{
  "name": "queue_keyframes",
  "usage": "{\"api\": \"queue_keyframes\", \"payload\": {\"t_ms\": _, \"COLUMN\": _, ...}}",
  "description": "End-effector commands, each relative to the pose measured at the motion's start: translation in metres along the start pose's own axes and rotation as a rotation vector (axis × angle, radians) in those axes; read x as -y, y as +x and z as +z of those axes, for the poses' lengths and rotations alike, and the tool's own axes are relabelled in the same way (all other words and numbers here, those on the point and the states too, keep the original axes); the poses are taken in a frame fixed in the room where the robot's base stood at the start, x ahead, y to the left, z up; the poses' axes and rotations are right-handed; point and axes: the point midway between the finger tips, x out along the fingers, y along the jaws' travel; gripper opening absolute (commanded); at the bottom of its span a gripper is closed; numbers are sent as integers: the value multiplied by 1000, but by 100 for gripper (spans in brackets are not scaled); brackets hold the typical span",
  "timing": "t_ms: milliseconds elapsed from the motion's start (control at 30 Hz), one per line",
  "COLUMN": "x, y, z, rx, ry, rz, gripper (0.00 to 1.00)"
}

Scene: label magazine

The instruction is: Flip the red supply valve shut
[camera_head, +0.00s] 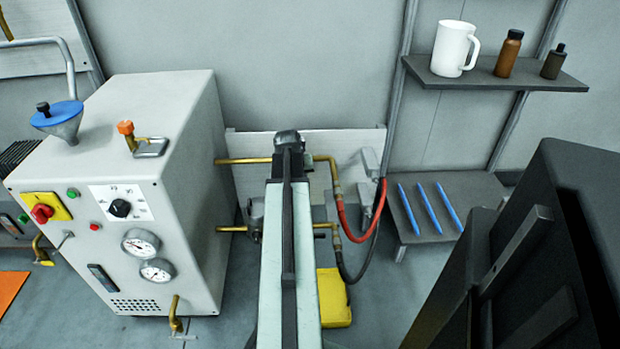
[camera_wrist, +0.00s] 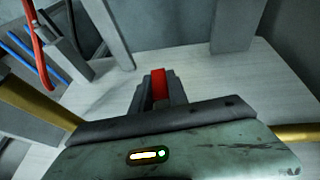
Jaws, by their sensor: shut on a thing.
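The red supply valve's handle (camera_wrist: 158,79) shows in the wrist view as a small upright red piece between the dark jaws. My gripper (camera_wrist: 159,92) is shut on it. Only the handle's upper part shows; the valve body is hidden by the jaws and my wrist. In the head view my arm reaches forward to the pale panel (camera_head: 348,143) and covers both the valve and the fingertips. I cannot tell from these frames how far the handle is turned.
Brass pipes (camera_head: 245,161) run from the white machine (camera_head: 184,180) on the left towards the panel. Right of my arm hang a red hose (camera_head: 349,232) and a dark hose (camera_head: 362,271). A yellow box (camera_head: 335,300) stands low beside my arm. A shelf (camera_head: 436,79) is at upper right.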

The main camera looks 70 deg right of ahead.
Motion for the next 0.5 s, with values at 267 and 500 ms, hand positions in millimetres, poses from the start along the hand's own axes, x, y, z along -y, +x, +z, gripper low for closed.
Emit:
{"api": "queue_keyframes", "payload": {"t_ms": 267, "x": 8, "y": -1, "z": 0, "rx": 0, "ry": 60, "rz": -144, "gripper": 0}}
{"api": "queue_keyframes", "payload": {"t_ms": 500, "x": 12, "y": -2, "z": 0, "rx": -1, "ry": 62, "rz": -158, "gripper": 0}}
